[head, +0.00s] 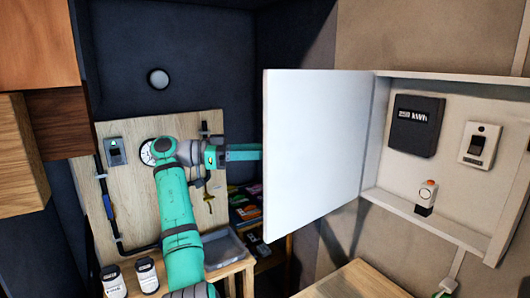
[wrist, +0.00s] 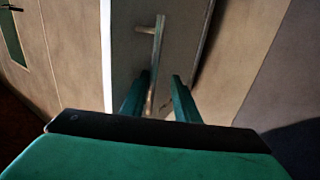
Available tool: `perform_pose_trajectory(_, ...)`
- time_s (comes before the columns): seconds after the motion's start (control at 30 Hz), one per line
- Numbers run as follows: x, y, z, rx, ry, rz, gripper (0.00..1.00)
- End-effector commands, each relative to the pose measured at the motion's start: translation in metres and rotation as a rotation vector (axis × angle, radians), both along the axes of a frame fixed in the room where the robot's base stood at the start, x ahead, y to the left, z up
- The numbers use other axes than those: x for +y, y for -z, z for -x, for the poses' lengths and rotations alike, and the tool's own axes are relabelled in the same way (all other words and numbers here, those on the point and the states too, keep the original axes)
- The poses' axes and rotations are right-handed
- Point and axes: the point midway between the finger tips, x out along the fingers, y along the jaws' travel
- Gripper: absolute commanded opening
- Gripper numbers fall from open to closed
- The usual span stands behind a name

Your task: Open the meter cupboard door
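The meter cupboard (head: 378,130) hangs on the wall at the right of the head view. Its white door (head: 310,150) stands wide open, swung out to the left, with its inner face towards the head camera. My gripper (wrist: 160,76) is on the door's outer side; in the head view the door hides its fingertips. In the wrist view the bar handle (wrist: 156,60) runs between my two fingers, nearer the left one. The fingers are apart, with a gap to the right of the bar. Whether the left finger touches it is unclear.
Inside the cupboard are a black meter (head: 415,125), a switch (head: 480,145) and a small device with an orange top (head: 426,195). A wooden board (head: 125,180) with a round dial stands behind my arm. A wooden top (head: 355,282) lies below the door.

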Motion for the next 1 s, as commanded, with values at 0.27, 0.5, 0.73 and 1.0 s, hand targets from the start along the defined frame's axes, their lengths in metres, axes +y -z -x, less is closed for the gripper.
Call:
perform_pose_trajectory(0.27, 0.010, -0.001, 0.002, -0.001, 0.000, 0.001, 0.28)
perform_pose_trajectory(0.5, 0.053, -0.002, 0.007, 0.000, 0.000, 0.002, 0.28)
perform_pose_trajectory(0.73, 0.087, -0.001, 0.011, 0.001, 0.002, 0.000, 0.28)
perform_pose_trajectory(1.0, 0.104, -0.001, 0.014, 0.000, 0.002, 0.001, 0.28)
